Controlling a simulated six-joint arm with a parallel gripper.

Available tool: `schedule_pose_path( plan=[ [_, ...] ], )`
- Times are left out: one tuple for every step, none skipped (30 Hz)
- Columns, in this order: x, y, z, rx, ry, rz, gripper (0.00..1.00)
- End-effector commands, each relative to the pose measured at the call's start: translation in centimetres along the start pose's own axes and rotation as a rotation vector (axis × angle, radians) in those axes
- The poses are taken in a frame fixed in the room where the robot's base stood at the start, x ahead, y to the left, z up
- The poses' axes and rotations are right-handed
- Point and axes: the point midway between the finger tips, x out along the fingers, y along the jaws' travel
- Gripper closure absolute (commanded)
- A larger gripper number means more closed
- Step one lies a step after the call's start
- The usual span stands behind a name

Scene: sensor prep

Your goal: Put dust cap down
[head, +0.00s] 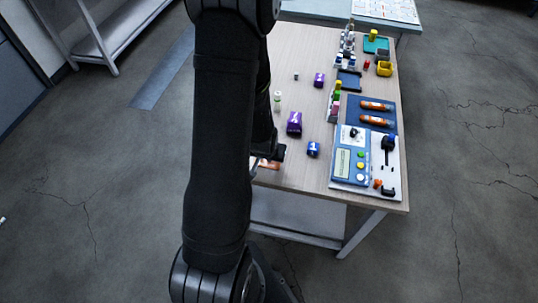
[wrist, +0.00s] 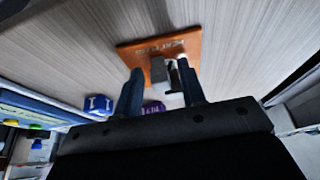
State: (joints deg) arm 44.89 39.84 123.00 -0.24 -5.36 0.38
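My gripper (wrist: 160,76) points at an orange plate (wrist: 158,47) with white lettering, which lies on the table. In the wrist view its two dark fingers stand apart, with a visible gap beside the left finger. A small grey block (wrist: 158,70) and a pale piece (wrist: 173,77) show between the fingers, over the plate. I cannot tell for sure which of them is the dust cap, or whether they touch the plate. In the head view my arm hides most of the orange plate (head: 269,163), and the small grey parts cannot be seen there.
A purple block (head: 294,123) and a blue block (head: 313,149) stand near my gripper on the table. A blue-and-white instrument panel (head: 351,165) and a blue tray (head: 371,103) with orange items are to the right. The table's front edge is close to the plate.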

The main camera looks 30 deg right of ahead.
Motion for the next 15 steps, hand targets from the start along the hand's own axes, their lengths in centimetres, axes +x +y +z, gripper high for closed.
schedule_pose_path(
  plan=[
    [0.0,0.0,0.0,0.000,0.000,0.000,0.63],
    [0.0,0.0,0.0,0.000,0.000,0.000,0.63],
    [0.0,0.0,0.0,0.000,0.000,0.000,0.63],
    [0.0,0.0,0.0,0.000,0.000,0.000,0.63],
    [0.0,0.0,0.0,0.000,0.000,0.000,0.63],
    [-0.1,0.0,0.0,0.000,0.000,0.000,0.63],
    [-0.2,0.0,-0.1,0.000,0.000,0.000,0.63],
    [-0.3,0.0,-0.1,0.000,0.000,0.000,0.63],
    [-0.5,0.0,-0.1,0.000,0.000,0.000,0.63],
    [-0.8,0.0,-0.2,0.000,0.001,0.000,0.63],
    [-1.1,0.0,-0.2,0.000,0.002,0.000,0.63],
    [-1.4,0.0,-0.2,0.000,0.002,0.000,0.63],
    [-1.8,0.0,-0.2,0.000,0.003,0.000,0.63],
    [-2.2,0.0,-0.2,0.000,0.003,0.000,0.63],
    [-2.7,0.0,-0.2,0.000,0.003,0.000,0.63]
  ],
)
